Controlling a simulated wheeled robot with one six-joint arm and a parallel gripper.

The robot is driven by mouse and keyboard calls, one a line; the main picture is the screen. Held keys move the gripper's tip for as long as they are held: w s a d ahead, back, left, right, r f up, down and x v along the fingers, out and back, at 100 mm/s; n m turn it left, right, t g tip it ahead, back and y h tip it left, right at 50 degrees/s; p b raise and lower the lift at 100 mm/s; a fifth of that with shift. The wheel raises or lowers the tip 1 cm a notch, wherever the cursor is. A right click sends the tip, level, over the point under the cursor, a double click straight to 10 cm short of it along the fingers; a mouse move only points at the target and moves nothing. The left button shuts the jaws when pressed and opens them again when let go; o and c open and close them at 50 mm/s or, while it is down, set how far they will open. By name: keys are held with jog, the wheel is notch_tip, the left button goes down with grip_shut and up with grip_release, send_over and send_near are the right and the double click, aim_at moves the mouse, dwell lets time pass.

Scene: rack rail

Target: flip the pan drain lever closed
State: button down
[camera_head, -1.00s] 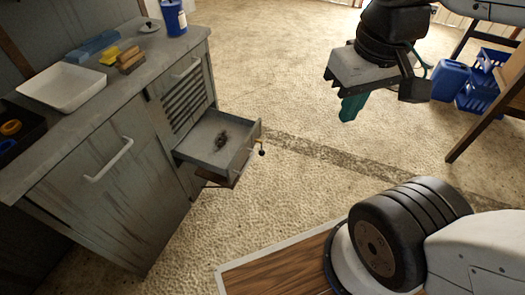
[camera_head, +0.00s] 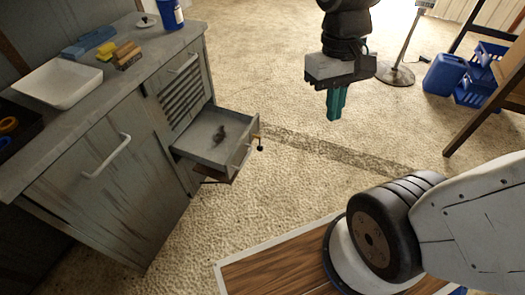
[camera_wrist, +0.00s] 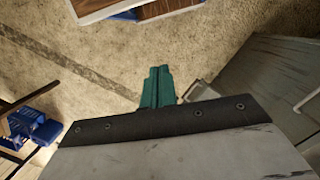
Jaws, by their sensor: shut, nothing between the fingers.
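The pan (camera_head: 197,148) is a grey pull-out tray jutting from the cabinet, with a dark smudge on its floor. My gripper (camera_head: 335,112) has teal fingers pressed together and empty. It hangs in the air to the right of the pan and apart from the lever. In the wrist view my gripper (camera_wrist: 158,85) points over the bare floor, and the lever cannot be made out.
The grey cabinet (camera_head: 110,175) stands at the left, with a white basin (camera_head: 58,85), sponges and a blue container on its counter. Blue crates (camera_head: 480,75) and a wooden-legged piece stand at the right. The floor between pan and gripper is clear.

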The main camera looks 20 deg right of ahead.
jog(key=w+d+f+n, duration=0.1)
jog(key=w+d+f, duration=0.2)
jog(key=w+f, duration=0.4)
jog(key=w+d+f+n+g+h, duration=0.1)
jog(key=w+d+f, duration=0.1)
jog(key=w+f, duration=0.45)
jog(key=w+d+f+n, duration=0.1)
jog(key=w+d+f, duration=0.3)
jog(key=f, duration=0.6)
jog(key=w+f+n+t+y, duration=0.1)
jog(key=w+f+n+t, duration=0.2)
jog(key=f, duration=1.4)
jog(key=w+f+n+t, duration=0.1)
jog(key=w+f+n, duration=0.35)
jog(key=f, duration=1.25)
jog(key=w+a+n+t+y, duration=0.2)
jog(key=w+a+n+t, duration=0.1)
jog(key=w, duration=0.7)
jog(key=shift+w+a+f+t+y, duration=0.25)
jog(key=shift+w+a+t+y, duration=0.15)
jog(key=shift+a+t, duration=0.5)
jog(key=shift+d, duration=0.2)
